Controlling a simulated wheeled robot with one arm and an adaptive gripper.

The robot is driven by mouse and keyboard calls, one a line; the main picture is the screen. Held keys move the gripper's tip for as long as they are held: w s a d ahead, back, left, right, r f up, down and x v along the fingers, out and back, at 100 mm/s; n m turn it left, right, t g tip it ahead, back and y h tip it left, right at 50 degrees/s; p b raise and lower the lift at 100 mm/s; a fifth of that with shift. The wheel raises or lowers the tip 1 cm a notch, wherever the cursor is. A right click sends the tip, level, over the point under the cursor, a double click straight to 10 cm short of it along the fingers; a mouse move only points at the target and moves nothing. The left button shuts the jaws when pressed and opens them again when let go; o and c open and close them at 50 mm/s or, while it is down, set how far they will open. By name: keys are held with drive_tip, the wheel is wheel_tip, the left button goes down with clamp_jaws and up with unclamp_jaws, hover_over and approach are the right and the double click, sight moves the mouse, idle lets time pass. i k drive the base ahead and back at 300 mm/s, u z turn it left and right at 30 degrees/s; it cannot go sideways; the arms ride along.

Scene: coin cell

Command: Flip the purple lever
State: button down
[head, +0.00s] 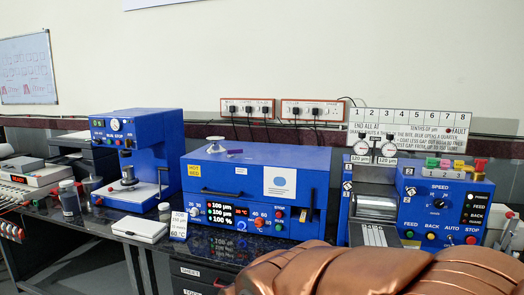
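A small purple piece (235,151), which looks like the purple lever, is on top of the middle blue machine (330,158). It lies low, just right of a pale round-topped fitting (215,141). It is too small to tell its exact position or how it is mounted. My gripper is not in view, so its distance from the lever and its state do not show.
A blue press (165,140) stands left, and a blue roller machine (415,205) with coloured valve handles (445,164) stands right. A white box (140,229) and a small sign (179,226) sit at the front edge. My copper-coloured arm covers the bottom right.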

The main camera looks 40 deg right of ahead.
sight(231, 152)
drive_tip(key=i, duration=1.15)
drive_tip(key=u, duration=0.6)
